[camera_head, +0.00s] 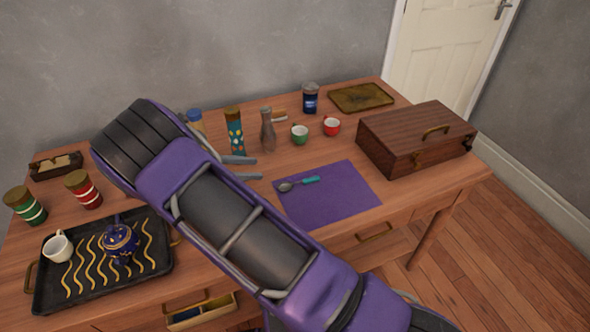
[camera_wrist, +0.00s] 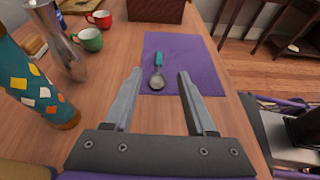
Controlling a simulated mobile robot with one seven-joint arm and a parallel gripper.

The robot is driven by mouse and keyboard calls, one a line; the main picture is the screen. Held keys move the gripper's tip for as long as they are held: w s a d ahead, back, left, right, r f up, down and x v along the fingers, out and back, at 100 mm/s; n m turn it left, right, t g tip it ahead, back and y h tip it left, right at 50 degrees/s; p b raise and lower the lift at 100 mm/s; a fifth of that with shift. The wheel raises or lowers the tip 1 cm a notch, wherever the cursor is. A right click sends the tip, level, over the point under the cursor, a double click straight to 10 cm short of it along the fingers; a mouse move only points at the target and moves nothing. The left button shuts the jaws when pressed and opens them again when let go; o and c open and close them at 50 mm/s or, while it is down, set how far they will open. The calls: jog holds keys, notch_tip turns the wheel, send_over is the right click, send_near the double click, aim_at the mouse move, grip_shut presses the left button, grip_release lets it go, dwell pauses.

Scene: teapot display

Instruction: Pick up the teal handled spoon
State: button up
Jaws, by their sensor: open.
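The teal handled spoon (camera_head: 300,183) lies on a purple mat (camera_head: 340,197) on the wooden table. In the wrist view the spoon (camera_wrist: 158,70) lies beyond the fingertips, its teal handle pointing away and its metal bowl nearer me. The mat (camera_wrist: 187,54) also shows there. My gripper (camera_wrist: 161,72) is open and empty, its two fingers apart and pointing towards the mat. In the head view my gripper's fingers (camera_head: 243,168) show left of the mat, partly hidden by my arm.
A patterned teal jar (camera_wrist: 38,85), a metal shaker (camera_wrist: 66,45) and a green cup (camera_wrist: 89,39) stand left of my gripper. A red cup (camera_head: 331,126) and a wooden box (camera_head: 415,140) stand behind the mat. A black tray (camera_head: 160,262) with a teapot (camera_head: 119,241) is at left.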

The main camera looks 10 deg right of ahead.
jog(key=shift+w+a+f, duration=0.1)
jog(key=shift+w+f, duration=0.05)
jog(key=shift+f, duration=0.3)
jog(key=shift+w+a+f, duration=0.1)
jog(key=shift+f, duration=0.3)
jog(key=shift+w+d+f, duration=0.1)
jog(key=shift+d+f, duration=0.05)
jog(key=shift+f, duration=0.2)
send_near(312, 178)
jog(key=shift+w+d+f, duration=0.1)
jog(key=shift+w+d, duration=0.05)
jog(key=shift+d, duration=0.35)
jog(key=shift+w+d, duration=0.2)
jog(key=shift+d, duration=0.3)
jog(key=shift+s+f+b+x, duration=0.15)
jog(key=shift+b+x, duration=0.05)
jog(key=shift+x, duration=1.15)
jog(key=shift+s+f+b+x, duration=0.1)
jog(key=shift+b+x, duration=0.05)
jog(key=shift+x, duration=1.25)
jog(key=shift+a, duration=0.1)
jog(key=shift+c, duration=0.2)
grip_shut()
